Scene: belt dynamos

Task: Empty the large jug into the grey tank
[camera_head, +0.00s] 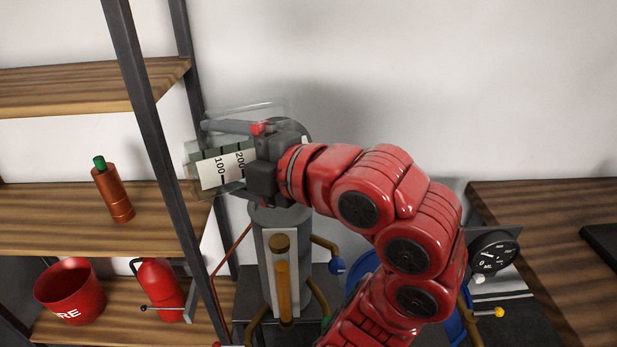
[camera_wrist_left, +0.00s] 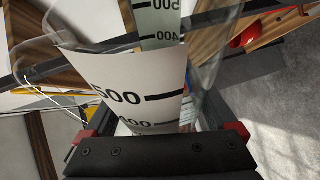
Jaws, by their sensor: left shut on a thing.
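The large jug (camera_head: 222,170) is clear, with a white scale label marked 100 and 200. It lies tipped nearly on its side, high above the floor, its low-number end to the left. My left gripper (camera_head: 262,165) is shut on it; the left wrist view shows the jug wall and label (camera_wrist_left: 130,85) between the fingers (camera_wrist_left: 162,138). The grey tank (camera_head: 265,245) stands upright just below the gripper. Its top is partly hidden by my gripper and arm. The jug's mouth is largely hidden, and I cannot tell how much liquid is inside. My right gripper is out of view.
A shelf rack (camera_head: 150,100) stands close on the left, holding a copper bottle (camera_head: 113,193), a red fire bucket (camera_head: 70,290) and an extinguisher (camera_head: 160,288). Pipes with a blue knob (camera_head: 337,266) surround the tank. A gauge (camera_head: 491,255) and wooden table (camera_head: 560,225) are right.

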